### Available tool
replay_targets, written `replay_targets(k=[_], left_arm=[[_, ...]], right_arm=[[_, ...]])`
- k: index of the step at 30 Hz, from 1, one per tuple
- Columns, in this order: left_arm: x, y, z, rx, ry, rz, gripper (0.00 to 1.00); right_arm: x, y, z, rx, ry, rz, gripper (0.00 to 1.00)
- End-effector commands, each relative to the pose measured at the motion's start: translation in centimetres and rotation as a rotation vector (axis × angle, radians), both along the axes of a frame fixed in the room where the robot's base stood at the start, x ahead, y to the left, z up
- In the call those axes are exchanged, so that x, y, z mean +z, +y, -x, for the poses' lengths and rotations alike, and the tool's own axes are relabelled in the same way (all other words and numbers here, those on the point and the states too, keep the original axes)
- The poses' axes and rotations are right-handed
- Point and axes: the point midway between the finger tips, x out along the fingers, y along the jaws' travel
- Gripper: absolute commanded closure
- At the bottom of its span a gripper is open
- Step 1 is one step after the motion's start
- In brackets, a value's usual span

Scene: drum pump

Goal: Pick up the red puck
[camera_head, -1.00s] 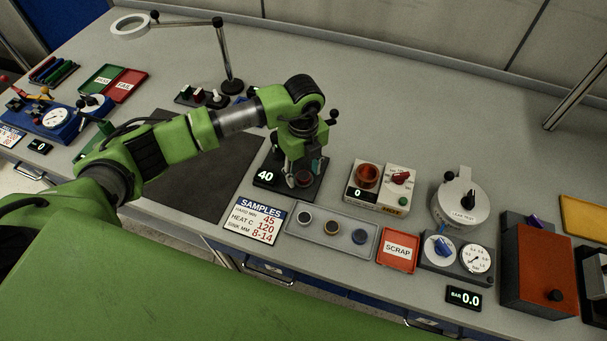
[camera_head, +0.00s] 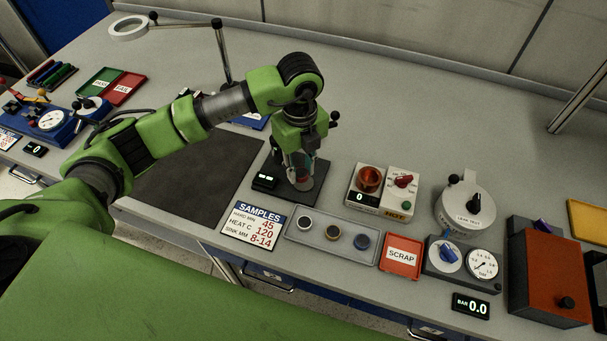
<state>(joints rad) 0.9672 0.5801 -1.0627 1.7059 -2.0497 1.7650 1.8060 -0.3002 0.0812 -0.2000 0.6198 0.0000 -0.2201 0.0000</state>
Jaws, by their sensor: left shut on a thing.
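My left gripper (camera_head: 301,176) points down over the dark hardness-tester base (camera_head: 313,194), among the tester's parts. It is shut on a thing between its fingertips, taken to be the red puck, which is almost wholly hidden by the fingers. I cannot tell whether the puck still touches the base. My right gripper is not in view.
A grey tray (camera_head: 287,230) with three round samples lies in front, right of the SAMPLES card (camera_head: 252,226). A heater unit (camera_head: 385,191), red SCRAP tray (camera_head: 402,256) and leak-test device (camera_head: 464,203) stand to the right. A dark mat (camera_head: 190,185) lies left.

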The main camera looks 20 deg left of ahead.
Motion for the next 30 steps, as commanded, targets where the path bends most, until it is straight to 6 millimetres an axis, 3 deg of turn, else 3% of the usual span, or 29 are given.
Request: replay_targets(k=[4,9,15,21,30], left_arm=[[3.5,0.0,2.9,-0.005,-0.01,0.001,0.9],[5.2,0.1,6.9,-0.003,-0.006,0.001,0.9],[6.9,0.2,10.3,-0.002,-0.005,0.0,0.9],[7.9,0.2,11.7,0.001,-0.004,0.0,0.9],[9.8,0.2,11.9,0.001,-0.003,0.0,0.9]], right_arm=[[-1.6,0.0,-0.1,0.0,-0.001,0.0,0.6],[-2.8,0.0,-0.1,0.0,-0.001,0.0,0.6],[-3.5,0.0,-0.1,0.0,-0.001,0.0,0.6],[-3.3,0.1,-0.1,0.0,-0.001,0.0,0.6],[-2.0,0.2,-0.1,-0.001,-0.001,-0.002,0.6]])
